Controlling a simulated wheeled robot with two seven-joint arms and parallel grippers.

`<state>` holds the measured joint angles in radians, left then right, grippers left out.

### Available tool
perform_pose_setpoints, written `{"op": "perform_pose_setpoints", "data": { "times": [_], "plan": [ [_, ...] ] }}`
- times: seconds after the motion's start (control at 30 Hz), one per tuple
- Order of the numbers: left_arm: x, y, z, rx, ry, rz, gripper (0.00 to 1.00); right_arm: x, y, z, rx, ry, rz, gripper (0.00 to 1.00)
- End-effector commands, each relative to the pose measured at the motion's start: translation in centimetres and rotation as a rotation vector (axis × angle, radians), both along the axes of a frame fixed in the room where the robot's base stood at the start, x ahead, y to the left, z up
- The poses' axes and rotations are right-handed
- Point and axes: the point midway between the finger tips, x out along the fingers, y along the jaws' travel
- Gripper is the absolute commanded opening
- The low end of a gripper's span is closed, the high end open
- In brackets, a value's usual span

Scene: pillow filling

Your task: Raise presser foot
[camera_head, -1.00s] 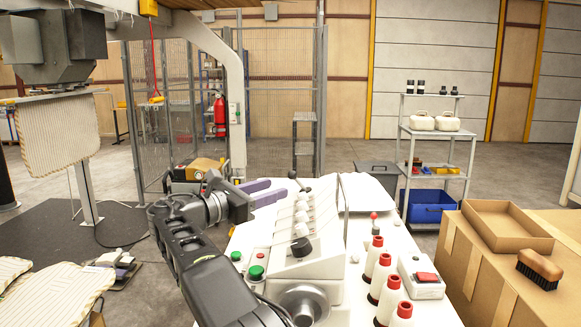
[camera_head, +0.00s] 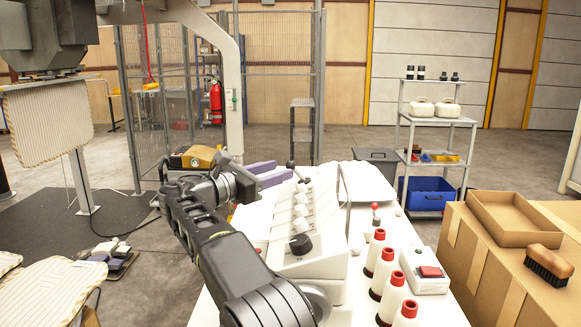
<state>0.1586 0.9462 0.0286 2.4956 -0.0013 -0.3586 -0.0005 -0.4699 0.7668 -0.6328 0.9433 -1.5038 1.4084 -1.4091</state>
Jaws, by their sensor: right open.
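The white sewing machine (camera_head: 318,250) stands on a white table, with a row of pale knobs and one black knob (camera_head: 300,244) on its sloped face. A dark-tipped lever (camera_head: 292,166) rises at the machine's far end. A small red-ball lever (camera_head: 375,208) stands on the table to the right. The presser foot itself cannot be made out. My right gripper (camera_head: 282,173), with purple fingers, is open and empty. Its fingertips appear just left of the dark-tipped lever; whether they touch it cannot be told. My left gripper is not in view.
A cardboard box (camera_head: 512,219) and a brush (camera_head: 547,264) are farther right. A striped pillow cover (camera_head: 50,122) hangs at the left.

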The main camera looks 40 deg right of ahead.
Motion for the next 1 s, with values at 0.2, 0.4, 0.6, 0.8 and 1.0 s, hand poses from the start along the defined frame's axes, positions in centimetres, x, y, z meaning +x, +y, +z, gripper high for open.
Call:
{"op": "perform_pose_setpoints", "data": {
  "times": [0.2, 0.4, 0.6, 0.8, 1.0],
  "plan": [
    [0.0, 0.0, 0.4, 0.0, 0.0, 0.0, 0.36, 0.4, -3.6, 0.1, -0.001, 0.001, -0.004, 0.44],
    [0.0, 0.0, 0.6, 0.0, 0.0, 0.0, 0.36, 0.7, -5.1, 0.1, -0.001, 0.0, -0.001, 0.44],
    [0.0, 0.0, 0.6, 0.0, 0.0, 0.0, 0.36, 0.8, -5.2, 0.0, -0.001, 0.0, 0.001, 0.44],
    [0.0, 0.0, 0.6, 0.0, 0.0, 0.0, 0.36, 0.8, -5.2, 0.0, -0.001, 0.0, 0.0, 0.32],
    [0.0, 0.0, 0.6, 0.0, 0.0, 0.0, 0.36, 0.8, -5.2, 0.0, 0.0, 0.0, 0.001, 0.16]
  ]
}}
